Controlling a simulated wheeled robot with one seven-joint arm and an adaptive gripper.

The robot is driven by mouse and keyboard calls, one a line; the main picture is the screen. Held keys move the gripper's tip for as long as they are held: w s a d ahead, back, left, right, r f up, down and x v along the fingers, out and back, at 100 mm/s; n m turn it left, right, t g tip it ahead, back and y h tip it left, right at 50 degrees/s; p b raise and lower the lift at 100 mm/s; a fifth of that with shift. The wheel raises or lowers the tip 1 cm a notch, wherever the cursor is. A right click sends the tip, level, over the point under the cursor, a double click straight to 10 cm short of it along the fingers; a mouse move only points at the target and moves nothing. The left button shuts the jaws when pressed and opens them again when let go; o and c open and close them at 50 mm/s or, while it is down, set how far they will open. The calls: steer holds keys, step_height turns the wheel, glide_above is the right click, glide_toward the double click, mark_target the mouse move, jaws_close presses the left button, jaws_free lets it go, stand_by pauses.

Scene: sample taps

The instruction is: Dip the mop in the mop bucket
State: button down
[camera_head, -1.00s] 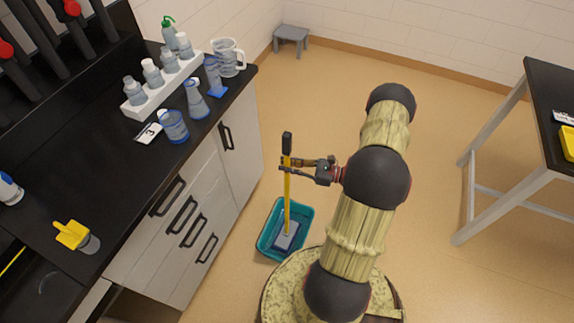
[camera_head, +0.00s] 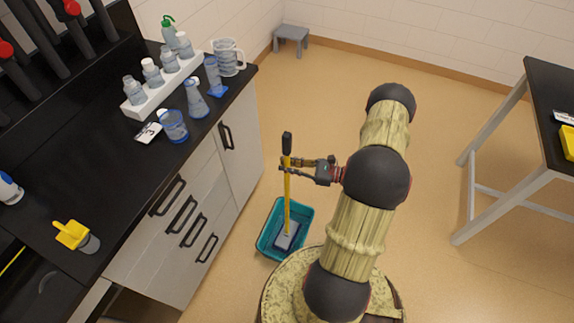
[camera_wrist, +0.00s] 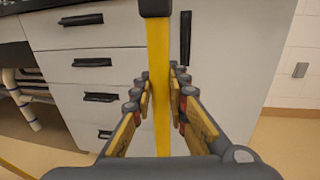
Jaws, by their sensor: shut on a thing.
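The mop (camera_head: 287,195) has a yellow handle with a black top and stands nearly upright. Its pale flat head (camera_head: 287,236) is inside the teal mop bucket (camera_head: 266,244) on the floor; I cannot tell whether it touches the bottom. My gripper (camera_head: 287,165) is shut on the upper handle, below the black top. In the wrist view the yellow handle (camera_wrist: 160,80) runs between the two fingers of my gripper (camera_wrist: 161,90).
A black-topped bench (camera_head: 150,185) with drawers stands left of the bucket, holding bottles, a rack (camera_head: 163,90) and beakers. A grey stool (camera_head: 291,38) stands by the back wall. Another table (camera_head: 545,100) is at right. The floor between is clear.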

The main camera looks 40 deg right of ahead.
mark_target(287, 153)
steer(key=shift+r+p, duration=2.35)
steer(key=shift+r, duration=1.2)
